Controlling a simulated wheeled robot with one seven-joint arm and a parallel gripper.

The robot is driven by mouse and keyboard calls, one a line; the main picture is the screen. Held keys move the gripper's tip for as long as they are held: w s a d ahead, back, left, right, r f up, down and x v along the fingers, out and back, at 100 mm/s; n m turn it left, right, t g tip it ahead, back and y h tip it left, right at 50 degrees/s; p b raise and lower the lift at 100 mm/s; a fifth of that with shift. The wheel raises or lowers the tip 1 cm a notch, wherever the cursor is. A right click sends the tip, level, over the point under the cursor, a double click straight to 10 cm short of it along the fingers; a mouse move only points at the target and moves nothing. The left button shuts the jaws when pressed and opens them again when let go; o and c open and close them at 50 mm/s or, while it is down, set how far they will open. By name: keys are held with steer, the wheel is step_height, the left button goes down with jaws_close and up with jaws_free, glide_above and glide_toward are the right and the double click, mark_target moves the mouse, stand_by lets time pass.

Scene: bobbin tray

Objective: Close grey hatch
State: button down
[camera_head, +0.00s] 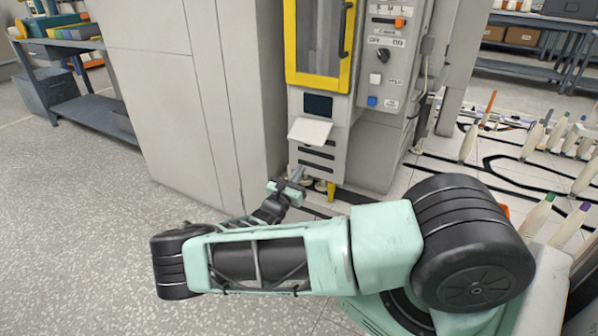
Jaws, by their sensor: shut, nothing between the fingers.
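The grey hatch (311,131) is a small pale flap on the front of the machine. It sticks out and down from the panel, below a dark square opening (318,105), so it stands open. My gripper (298,174) is below and a little left of the hatch, in front of the slotted lower panel (318,162). It is shut and holds nothing. The fingertips are small in this view and appear apart from the hatch; whether they touch the lower panel, I cannot tell.
A yellow-framed window door (318,85) with a dark handle is above the opening. A control panel (385,60) with knobs and buttons is at its right. A tall grey cabinet (165,90) stands left. Bobbins (535,140) stand at the right. Open floor (80,220) lies left.

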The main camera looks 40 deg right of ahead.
mark_target(311, 134)
steer(key=w+d+r+b, duration=0.1)
steer(key=d+r+b, duration=0.1)
steer(key=d+r, duration=0.3)
steer(key=shift+w+r, duration=0.15)
steer(key=shift+w, duration=0.1)
stand_by(0.4)
